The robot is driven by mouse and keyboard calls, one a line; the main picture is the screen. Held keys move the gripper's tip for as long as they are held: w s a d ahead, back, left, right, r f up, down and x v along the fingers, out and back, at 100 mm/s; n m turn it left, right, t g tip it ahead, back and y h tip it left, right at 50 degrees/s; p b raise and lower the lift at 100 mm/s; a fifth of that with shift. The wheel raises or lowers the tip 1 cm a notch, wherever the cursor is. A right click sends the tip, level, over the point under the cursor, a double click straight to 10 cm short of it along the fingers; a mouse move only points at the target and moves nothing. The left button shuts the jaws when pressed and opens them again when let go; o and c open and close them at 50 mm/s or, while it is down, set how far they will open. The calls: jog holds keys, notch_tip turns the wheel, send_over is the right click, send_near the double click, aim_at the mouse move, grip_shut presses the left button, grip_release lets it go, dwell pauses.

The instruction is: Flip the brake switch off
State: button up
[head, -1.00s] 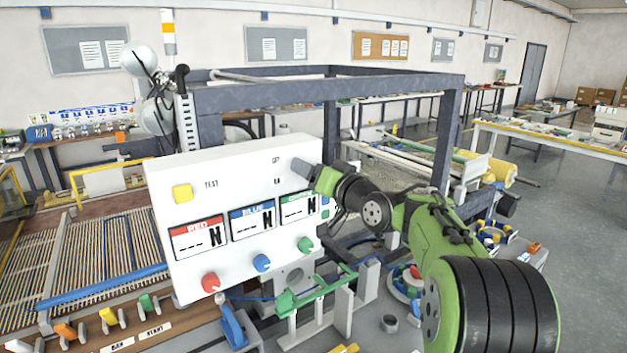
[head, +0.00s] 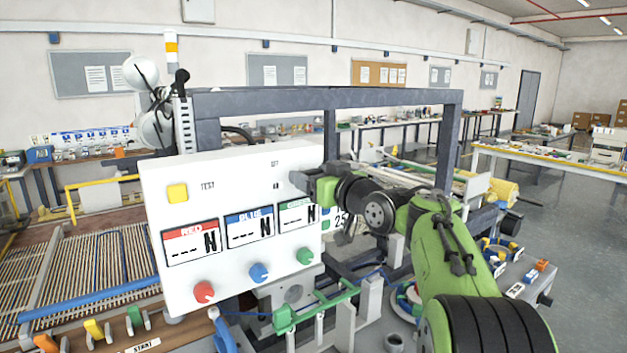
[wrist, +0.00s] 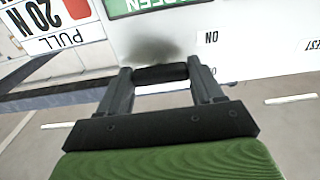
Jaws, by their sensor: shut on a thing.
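The white control panel (head: 240,270) stands in front of me, with small "OFF" and "ON" labels at its upper right. A grey switch lever (head: 298,180) sticks out just right of these labels. My gripper (head: 314,185) is at the lever's end, at the panel's upper right edge. In the wrist view my gripper (wrist: 160,76) has its two fingers on either side of a dark bar-like end of the lever (wrist: 160,72), close to the panel face. An upside-down "ON" label shows to its right there. My gripper hides part of the lever in the head view.
The panel has a yellow button (head: 177,193), three force displays, and red (head: 204,292), blue (head: 259,272) and green (head: 305,256) knobs. A dark frame (head: 330,98) rises behind it. A green rail fixture (head: 315,308) stands below right of the panel.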

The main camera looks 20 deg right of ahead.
jog(key=o, duration=1)
jog(key=shift+o, duration=0.2)
jog(key=s+d+b, duration=0.2)
jog(key=s+d, duration=0.1)
jog(key=s, duration=1.2)
jog(key=shift+s, duration=0.25)
